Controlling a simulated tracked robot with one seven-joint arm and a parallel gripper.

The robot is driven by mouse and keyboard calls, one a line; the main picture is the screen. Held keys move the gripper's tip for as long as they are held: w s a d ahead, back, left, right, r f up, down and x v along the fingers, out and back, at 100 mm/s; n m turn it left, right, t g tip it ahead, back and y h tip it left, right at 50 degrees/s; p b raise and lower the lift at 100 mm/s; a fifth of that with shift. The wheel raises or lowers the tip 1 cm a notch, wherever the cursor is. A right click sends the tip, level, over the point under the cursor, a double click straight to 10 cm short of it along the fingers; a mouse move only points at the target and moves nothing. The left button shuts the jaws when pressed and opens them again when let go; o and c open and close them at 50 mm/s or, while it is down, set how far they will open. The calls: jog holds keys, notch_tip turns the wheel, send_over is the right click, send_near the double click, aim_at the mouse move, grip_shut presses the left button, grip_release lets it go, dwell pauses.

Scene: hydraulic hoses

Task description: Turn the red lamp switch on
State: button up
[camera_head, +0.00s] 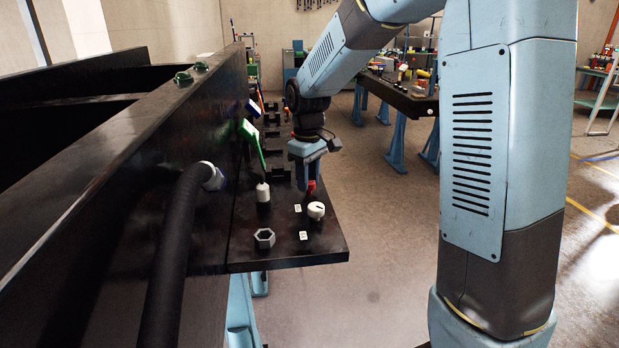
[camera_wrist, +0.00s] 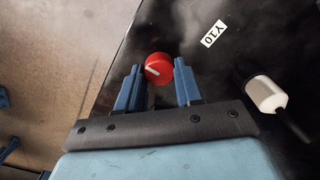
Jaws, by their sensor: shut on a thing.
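The red lamp switch (camera_wrist: 158,68) is a round red knob with a white pointer line, seen in the wrist view on the black panel. My gripper (camera_wrist: 158,84) has one blue finger on each side of it and is shut on it. In the head view my gripper (camera_head: 308,184) points down at the black shelf (camera_head: 285,257), near its right edge. Only a bit of red (camera_head: 312,185) shows at the fingertips there; the rest of the knob is hidden.
A white knob (camera_head: 316,210), a grey hexagonal socket (camera_head: 264,238) and a white cylinder (camera_head: 263,193) stand on the shelf near my gripper. A thick black hose (camera_head: 172,260) hangs at the left. A label (camera_wrist: 213,33) lies beside the red knob. Open floor is right of the shelf.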

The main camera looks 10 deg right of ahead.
jog(key=m, duration=0.4)
jog(key=shift+w+d, duration=0.1)
jog(key=m, duration=0.4)
jog(key=shift+m, duration=0.3)
jog(key=m, duration=0.4)
jog(key=shift+m, duration=0.3)
jog(key=shift+d+m, duration=0.1)
jog(key=shift+m, duration=2.1)
jog(key=shift+r, duration=0.1)
jog(key=o, duration=1)
jog(key=shift+o, duration=0.2)
